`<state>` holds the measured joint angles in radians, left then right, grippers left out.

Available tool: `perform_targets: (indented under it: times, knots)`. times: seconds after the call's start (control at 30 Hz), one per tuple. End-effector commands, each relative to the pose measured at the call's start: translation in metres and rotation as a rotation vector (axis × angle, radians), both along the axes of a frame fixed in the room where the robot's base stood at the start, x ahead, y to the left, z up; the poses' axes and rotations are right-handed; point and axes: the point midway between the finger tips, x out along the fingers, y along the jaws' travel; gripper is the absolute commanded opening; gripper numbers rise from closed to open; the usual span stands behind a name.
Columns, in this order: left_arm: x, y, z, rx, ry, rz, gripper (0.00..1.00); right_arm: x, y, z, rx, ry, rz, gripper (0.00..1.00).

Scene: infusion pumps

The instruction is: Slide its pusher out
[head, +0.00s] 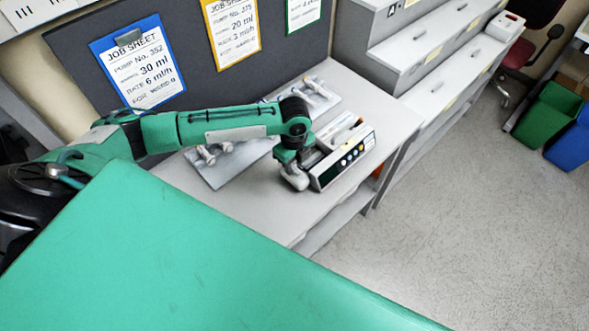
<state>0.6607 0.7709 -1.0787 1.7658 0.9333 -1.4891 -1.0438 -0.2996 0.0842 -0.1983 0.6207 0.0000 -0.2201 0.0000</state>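An infusion pump (343,158) sits on the grey table at its front right part, with a dark front panel of small lit buttons and an open channel along its top. My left arm reaches in from the left, and my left gripper (294,178) points down at the pump's left end. It touches or nearly touches the pump; I cannot tell which. Its fingertips are too small and turned away to show whether they are open or shut. The pusher is not clearly visible; the gripper and wrist cover that end of the pump. My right gripper is not in view.
More pale parts (316,92) lie at the table's back. A dark board carries job sheets, including a blue one (140,65) and a yellow one (232,32). A stepped grey cabinet (420,48) stands behind; open floor lies right.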

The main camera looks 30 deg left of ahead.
Motion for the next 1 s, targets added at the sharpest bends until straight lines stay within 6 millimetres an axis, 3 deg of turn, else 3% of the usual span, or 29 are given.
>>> perform_targets:
  times: [1.0]
  knots:
    - [0.000, 0.000, -0.011, 0.000, 0.000, 0.001, 0.31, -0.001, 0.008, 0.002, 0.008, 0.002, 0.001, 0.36]
